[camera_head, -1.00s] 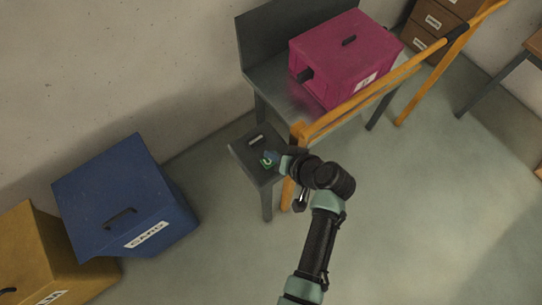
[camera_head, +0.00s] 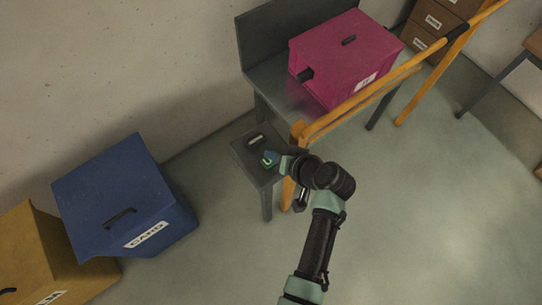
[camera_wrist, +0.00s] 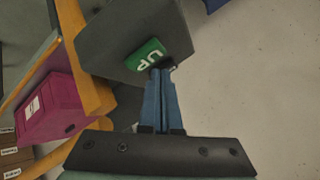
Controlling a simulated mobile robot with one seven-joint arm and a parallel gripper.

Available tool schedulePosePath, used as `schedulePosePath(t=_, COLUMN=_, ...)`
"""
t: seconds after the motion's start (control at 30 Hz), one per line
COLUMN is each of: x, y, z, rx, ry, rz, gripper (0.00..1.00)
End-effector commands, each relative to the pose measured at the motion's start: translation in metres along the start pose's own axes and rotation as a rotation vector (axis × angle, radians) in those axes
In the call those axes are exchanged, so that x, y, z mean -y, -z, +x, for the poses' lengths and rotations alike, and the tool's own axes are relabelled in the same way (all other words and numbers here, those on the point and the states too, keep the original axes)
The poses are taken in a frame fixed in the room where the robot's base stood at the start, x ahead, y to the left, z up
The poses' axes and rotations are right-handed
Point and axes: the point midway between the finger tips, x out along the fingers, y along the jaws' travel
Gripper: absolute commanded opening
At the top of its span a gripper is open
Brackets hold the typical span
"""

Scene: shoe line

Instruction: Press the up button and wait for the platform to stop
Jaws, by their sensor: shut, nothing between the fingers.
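The green up button (camera_wrist: 143,52), lettered UP, sits on the top of a small grey stand (camera_head: 245,153). In the head view the button (camera_head: 266,163) is partly hidden by my gripper (camera_head: 272,158). My gripper (camera_wrist: 162,70) has its blue fingers together and empty, with the tips at the button's edge. I cannot tell whether they press it. The grey platform (camera_head: 272,85) stands behind an orange rail and bears a magenta box (camera_head: 340,62).
The orange rail (camera_head: 365,99) runs close to the right of the stand. A blue box (camera_head: 105,190) and a yellow box (camera_head: 35,245) are at the left. The floor at the right is open.

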Motion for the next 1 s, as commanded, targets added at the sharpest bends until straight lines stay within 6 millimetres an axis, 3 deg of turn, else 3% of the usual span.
schedulePosePath(t=1.0, x=-0.0067, y=-0.0067, z=0.0092, rx=0.0, ry=0.0, rz=0.0, gripper=0.0)
